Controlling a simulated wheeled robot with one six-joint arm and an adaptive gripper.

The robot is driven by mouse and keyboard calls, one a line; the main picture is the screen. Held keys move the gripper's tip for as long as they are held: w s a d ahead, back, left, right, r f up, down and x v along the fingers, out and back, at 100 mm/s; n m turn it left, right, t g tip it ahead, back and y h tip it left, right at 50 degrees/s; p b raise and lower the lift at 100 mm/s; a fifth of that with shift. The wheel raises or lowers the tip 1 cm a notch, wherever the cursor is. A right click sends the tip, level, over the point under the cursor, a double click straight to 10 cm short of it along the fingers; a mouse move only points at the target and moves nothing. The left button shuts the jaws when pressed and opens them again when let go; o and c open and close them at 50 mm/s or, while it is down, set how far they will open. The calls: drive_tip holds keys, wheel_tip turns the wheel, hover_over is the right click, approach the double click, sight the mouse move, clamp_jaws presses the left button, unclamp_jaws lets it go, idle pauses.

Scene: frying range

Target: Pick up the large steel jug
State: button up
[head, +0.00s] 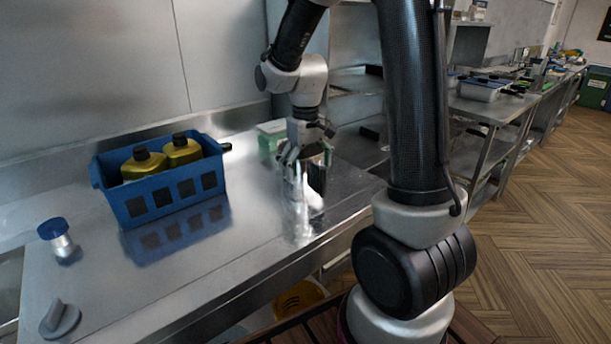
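The large steel jug (317,178) stands on the steel counter right of the blue crate, near the counter's front edge. It is shiny and blends with its reflection in the worktop. My gripper (304,156) points down at the jug's top from above. Its fingers are spread apart at the rim, one toward the left and one toward the right. Whether they touch or press on the jug cannot be told. The jug's upper part is partly hidden by my gripper.
A blue crate (137,208) with yellow black-capped bottles (143,166) stands left on the counter (225,262). A green-and-white box (271,135) is behind the jug. A blue-topped shaker (61,241) and a grey knob-like object (60,318) lie far left. The counter's front middle is clear.

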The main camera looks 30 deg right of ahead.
drive_tip(key=c, duration=1)
drive_tip(key=shift+r, duration=0.15)
drive_tip(key=shift+c, duration=0.2)
